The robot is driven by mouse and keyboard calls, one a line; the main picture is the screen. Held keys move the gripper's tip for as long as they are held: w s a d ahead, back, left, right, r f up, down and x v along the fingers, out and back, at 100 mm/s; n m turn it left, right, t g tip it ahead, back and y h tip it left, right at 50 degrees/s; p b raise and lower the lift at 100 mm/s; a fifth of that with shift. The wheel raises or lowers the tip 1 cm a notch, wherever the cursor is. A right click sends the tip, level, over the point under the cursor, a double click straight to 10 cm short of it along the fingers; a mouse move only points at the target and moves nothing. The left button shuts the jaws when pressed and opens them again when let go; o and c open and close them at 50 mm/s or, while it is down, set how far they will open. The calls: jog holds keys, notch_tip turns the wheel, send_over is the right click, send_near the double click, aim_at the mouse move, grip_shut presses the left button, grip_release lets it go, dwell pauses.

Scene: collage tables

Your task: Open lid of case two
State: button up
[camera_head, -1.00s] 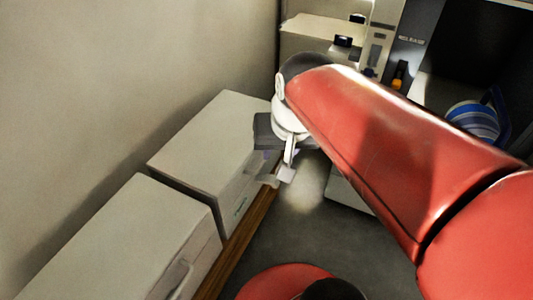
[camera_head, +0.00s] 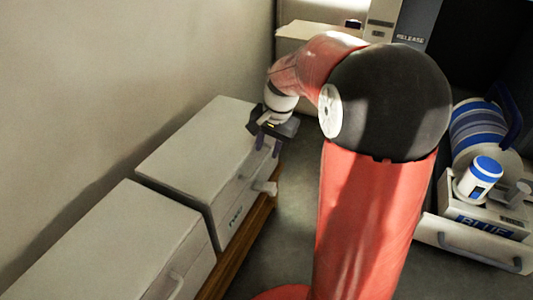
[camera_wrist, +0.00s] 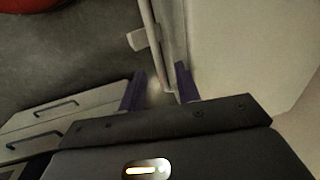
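Case two (camera_head: 232,204) is the pale box marked on its front, standing against the wall; its lid (camera_head: 190,145) lies flat and closed. A pale handle-like piece (camera_head: 265,187) sticks out from its front; it also shows in the wrist view (camera_wrist: 138,40). My gripper (camera_head: 268,147) is at the front edge of the lid, near its far right end, fingers pointing down. In the wrist view my gripper (camera_wrist: 160,88) has its two purple fingers apart, with the case's front edge between or just beyond them. Contact with the lid cannot be told.
A second pale case (camera_head: 110,235) stands beside case two at the near left. A wooden ledge (camera_head: 240,245) runs under both. At right are a striped blue roll (camera_head: 478,130), a white jar (camera_head: 480,178) and a drawer (camera_head: 475,245). The grey floor (camera_head: 298,190) between is clear.

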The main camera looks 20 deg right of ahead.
jog(key=shift+w+a+f, duration=0.15)
jog(key=shift+f, duration=1.05)
grip_shut()
